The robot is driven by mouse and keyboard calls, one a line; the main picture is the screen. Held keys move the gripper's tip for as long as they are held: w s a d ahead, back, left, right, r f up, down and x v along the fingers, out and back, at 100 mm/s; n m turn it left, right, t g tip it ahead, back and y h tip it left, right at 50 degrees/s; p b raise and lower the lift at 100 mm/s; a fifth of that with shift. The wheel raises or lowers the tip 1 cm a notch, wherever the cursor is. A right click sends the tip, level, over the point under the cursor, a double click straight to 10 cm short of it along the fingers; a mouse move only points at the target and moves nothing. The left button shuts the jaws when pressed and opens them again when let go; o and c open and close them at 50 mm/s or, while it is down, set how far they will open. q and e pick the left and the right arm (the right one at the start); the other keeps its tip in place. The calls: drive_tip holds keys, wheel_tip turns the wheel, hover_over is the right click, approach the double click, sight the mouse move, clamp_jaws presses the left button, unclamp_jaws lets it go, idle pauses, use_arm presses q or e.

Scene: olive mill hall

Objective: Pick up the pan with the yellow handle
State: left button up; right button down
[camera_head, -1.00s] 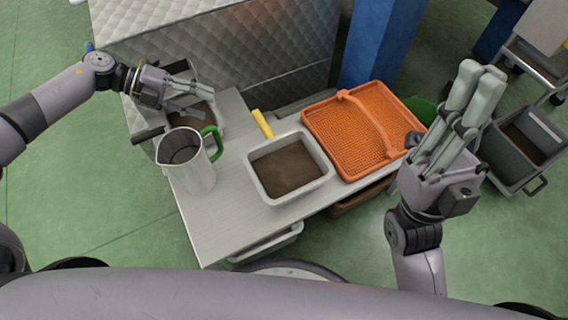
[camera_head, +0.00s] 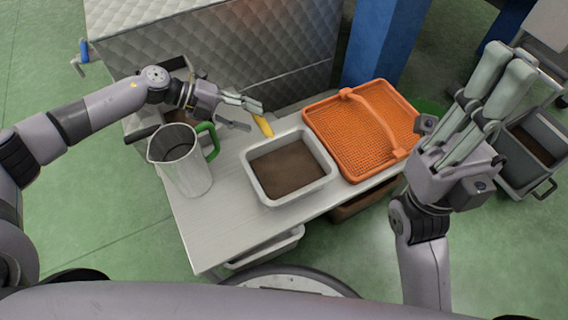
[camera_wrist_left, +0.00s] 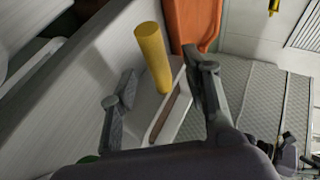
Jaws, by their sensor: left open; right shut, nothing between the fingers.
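The pan (camera_head: 302,188) is a pale rectangular tray with brown contents, standing on the light table. Its yellow handle (camera_head: 264,126) sticks out from the far left side. My left gripper (camera_head: 252,116) is open beside the handle, with its fingertips close to it. In the left wrist view the yellow handle (camera_wrist_left: 152,58) stands ahead of the gap between my open fingers (camera_wrist_left: 163,92). Contact cannot be told. Part of the pan shows behind it. My right gripper (camera_head: 507,70) is shut and empty, raised at the right, away from the pan.
A metal jug (camera_head: 186,172) with a green handle stands left of the pan. Another brown-filled container is partly hidden behind it. An orange mesh tray (camera_head: 360,130) lies close at the pan's right. A quilted grey block (camera_head: 225,60) rises behind. The table's front left is bare.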

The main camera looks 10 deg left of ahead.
sight(257, 120)
use_arm(q)
drive_tip(key=b+x, duration=0.2)
drive_tip(key=x, duration=0.2)
drive_tip(key=shift+a+f, duration=0.2)
drive_tip(key=shift+d, duration=0.35)
clamp_jaws()
idle(0.4)
